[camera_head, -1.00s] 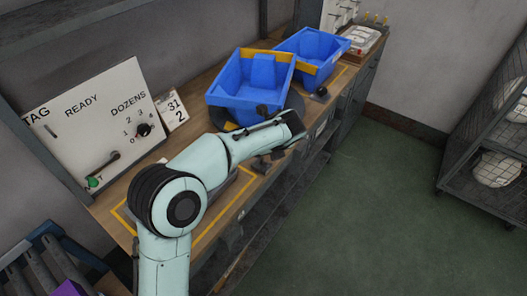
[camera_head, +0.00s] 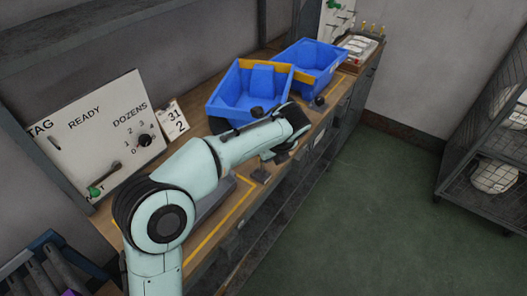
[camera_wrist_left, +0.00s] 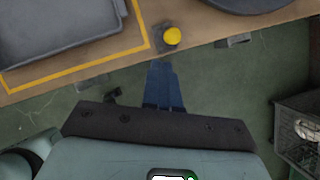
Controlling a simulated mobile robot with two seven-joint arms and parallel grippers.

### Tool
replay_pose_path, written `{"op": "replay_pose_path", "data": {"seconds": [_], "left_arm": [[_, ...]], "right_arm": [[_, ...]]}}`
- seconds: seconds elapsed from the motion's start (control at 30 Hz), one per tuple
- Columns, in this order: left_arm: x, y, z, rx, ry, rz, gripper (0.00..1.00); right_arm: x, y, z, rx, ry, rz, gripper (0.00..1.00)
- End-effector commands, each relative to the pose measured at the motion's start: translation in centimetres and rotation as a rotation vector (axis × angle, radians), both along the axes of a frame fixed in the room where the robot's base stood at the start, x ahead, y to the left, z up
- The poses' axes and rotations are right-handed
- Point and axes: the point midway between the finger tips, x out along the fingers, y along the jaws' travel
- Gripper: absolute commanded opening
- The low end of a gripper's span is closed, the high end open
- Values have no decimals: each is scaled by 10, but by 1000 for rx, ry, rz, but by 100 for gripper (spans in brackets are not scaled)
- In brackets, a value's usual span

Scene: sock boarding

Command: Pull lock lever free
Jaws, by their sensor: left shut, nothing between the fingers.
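No part is marked as the lock lever, and I cannot tell for sure which one it is. A black ball knob (camera_head: 257,112) stands in front of the near blue bin, and a second black knob (camera_head: 318,101) sits farther along the bench edge. My left gripper (camera_wrist_left: 163,72) is shut and empty. Its dark blue fingers point towards the bench edge, below a yellow button (camera_wrist_left: 172,36) on a small dark block. In the head view my left gripper (camera_head: 276,157) hangs at the bench's front edge, largely hidden by its own wrist. My right gripper is not in view.
Two blue bins (camera_head: 232,104) (camera_head: 325,62) stand on the wooden bench. A white board (camera_head: 85,140) with a dial and a green-tipped handle leans at the left. A wire cage cart (camera_head: 490,150) stands right. Green floor (camera_head: 380,210) between is clear.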

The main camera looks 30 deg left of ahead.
Motion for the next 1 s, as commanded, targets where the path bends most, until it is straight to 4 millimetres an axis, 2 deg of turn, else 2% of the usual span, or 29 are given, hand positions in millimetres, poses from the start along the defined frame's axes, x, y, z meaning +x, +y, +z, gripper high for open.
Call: {"op": "replay_pose_path", "data": {"seconds": [0.03, 0.13, 0.23, 0.4, 0.5, 0.6, 0.73, 0.87, 1.0], "left_arm": [[-5, 16, -4, -71, 7, 124, 0], [-15, 41, -15, -270, 10, 456, 0], [-22, 67, -17, -492, 1, 854, 0], [-20, 111, -1, -834, -29, 1469, 0], [-15, 134, 13, -989, -44, 1729, 0], [-12, 151, 24, -1097, -52, 1892, 0], [-9, 159, 28, -1158, -52, 1978, 0], [-4, 154, 18, -1164, -47, 1987, 0], [5, 143, -3, -1162, -46, 1985, 0]], "right_arm": [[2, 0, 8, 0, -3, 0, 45], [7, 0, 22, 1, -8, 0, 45], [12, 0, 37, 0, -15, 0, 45], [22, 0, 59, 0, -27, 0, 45], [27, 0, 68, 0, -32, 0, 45], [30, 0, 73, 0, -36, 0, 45], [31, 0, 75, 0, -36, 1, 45], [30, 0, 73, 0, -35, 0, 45], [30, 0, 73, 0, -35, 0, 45]]}}
